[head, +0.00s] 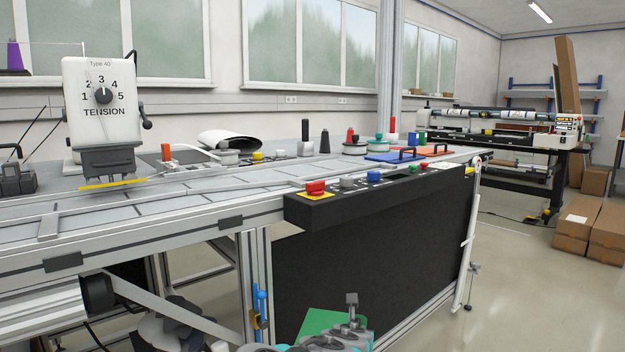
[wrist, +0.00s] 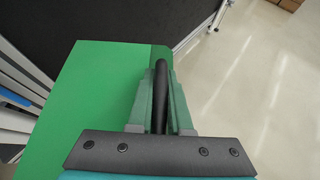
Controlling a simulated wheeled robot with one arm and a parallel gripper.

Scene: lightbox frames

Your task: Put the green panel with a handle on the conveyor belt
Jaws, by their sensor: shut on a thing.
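The green panel (head: 318,319) shows at the bottom of the head view, low in front of the black side panel, partly hidden by my arm. In the wrist view the green panel (wrist: 85,95) fills the left and middle, with its dark handle (wrist: 160,85) standing up from it. My gripper (wrist: 162,105) is shut on that handle, one finger on each side. The conveyor belt (head: 130,213) is the grey segmented surface at the left in the head view. It lies higher than the green panel and apart from it.
A black control box (head: 350,200) with red, grey and blue buttons runs along the table's front edge. A white tension machine (head: 100,100) stands over the belt at the left. A blue panel (head: 392,157) lies farther back.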

